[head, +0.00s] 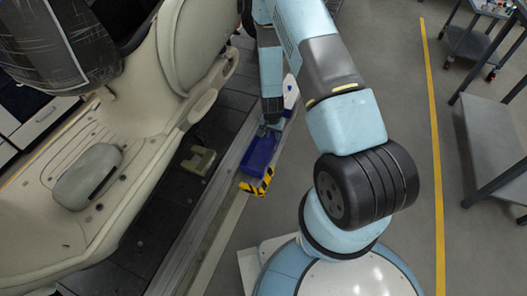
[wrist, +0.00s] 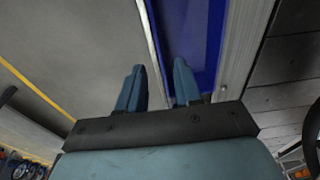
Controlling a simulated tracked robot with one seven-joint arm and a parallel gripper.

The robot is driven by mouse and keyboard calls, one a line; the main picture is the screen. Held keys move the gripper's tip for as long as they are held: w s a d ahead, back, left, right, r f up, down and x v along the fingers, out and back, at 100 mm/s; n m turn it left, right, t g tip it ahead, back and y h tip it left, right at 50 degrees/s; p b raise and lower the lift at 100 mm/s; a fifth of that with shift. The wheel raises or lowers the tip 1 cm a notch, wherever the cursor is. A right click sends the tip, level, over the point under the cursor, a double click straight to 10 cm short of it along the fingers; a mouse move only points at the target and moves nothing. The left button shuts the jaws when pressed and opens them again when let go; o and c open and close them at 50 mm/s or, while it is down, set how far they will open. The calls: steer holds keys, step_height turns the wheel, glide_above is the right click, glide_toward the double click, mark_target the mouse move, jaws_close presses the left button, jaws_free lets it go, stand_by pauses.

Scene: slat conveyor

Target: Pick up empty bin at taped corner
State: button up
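The blue bin (head: 262,152) sits on the pale rail beside the conveyor in the head view and looks empty. Yellow-and-black tape (head: 259,184) marks its near end and near right corner. My gripper (head: 269,130) is at the bin's far end, away from the tape. In the wrist view my gripper (wrist: 158,67) is open, its two fingers apart. The bin (wrist: 192,30) shows there as a blue inside with a pale rim. The rim's side runs down between the fingers, and the right finger overlaps the blue inside. I cannot tell whether either finger touches the bin.
A large beige vehicle body (head: 150,120) stands to the left over the dark slats. Grey floor with a yellow line (head: 434,130) is clear to the right. Grey shelving (head: 495,125) stands at the far right.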

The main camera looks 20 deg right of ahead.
steer(key=f, duration=0.9)
steer(key=w+d+f, duration=0.1)
steer(key=f, duration=0.3)
steer(key=shift+w+f, duration=0.1)
steer(key=shift+f, duration=0.3)
jaws_close()
